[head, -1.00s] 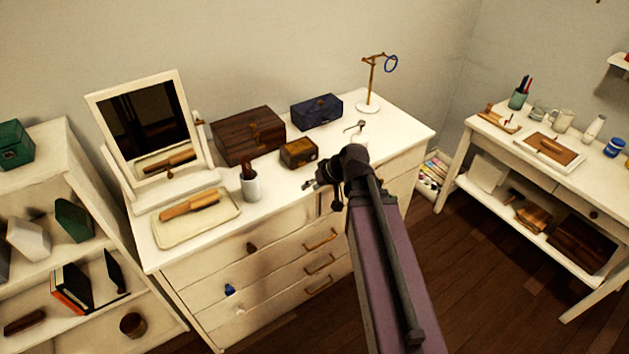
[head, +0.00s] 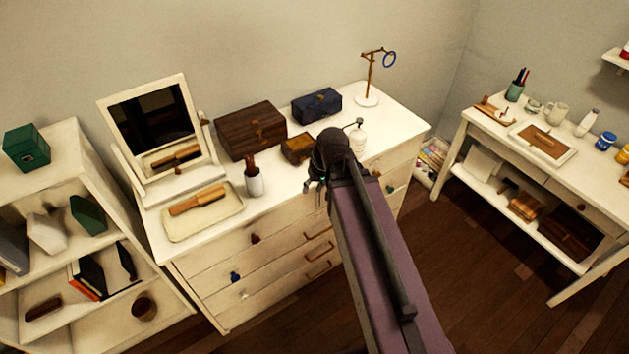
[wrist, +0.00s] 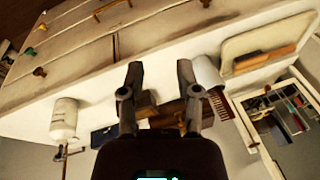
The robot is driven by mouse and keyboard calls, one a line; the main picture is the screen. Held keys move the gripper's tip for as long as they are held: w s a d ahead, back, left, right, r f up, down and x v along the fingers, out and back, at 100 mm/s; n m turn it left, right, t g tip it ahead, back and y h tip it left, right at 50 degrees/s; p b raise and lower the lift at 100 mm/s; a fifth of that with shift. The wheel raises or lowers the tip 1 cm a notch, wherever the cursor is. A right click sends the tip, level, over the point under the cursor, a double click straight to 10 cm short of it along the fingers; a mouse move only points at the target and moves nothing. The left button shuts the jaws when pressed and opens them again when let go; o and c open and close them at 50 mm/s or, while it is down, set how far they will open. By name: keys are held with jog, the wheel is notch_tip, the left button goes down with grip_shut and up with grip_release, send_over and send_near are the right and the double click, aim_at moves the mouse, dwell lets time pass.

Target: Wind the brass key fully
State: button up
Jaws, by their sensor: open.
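A small brown wooden box with brass-coloured parts (head: 297,148) stands on the white dresser, partly hidden by my arm. I cannot make out a brass key on it for certain. In the wrist view the small box (wrist: 147,106) shows beyond and between my fingers, partly covered by them. My gripper (head: 316,186) is at the dresser's front edge, in front of the small box. In the wrist view my gripper (wrist: 160,72) has its two fingers apart with nothing between them, clear of the box.
A larger dark wooden box (head: 250,131), a blue box (head: 316,106), a cup (head: 254,186), a tray (head: 202,213) and a tilting mirror (head: 150,118) stand on the dresser. A white pump bottle (head: 357,141) is right of my wrist. A brass stand (head: 368,98) is behind.

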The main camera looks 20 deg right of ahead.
jog(key=shift+s+r+g+h+p, duration=0.3)
jog(key=shift+s+r+h+p, duration=0.1)
jog(key=shift+s+r+p, duration=0.35)
jog(key=shift+s+d+f+m+g+h+b, duration=0.25)
jog(key=shift+s+f+m+g+h+b, duration=0.2)
jog(key=shift+s+f+h+b, duration=0.5)
jog(key=shift+o, duration=0.2)
jog(key=shift+s+r, duration=0.1)
jog(key=shift+o, duration=0.8)
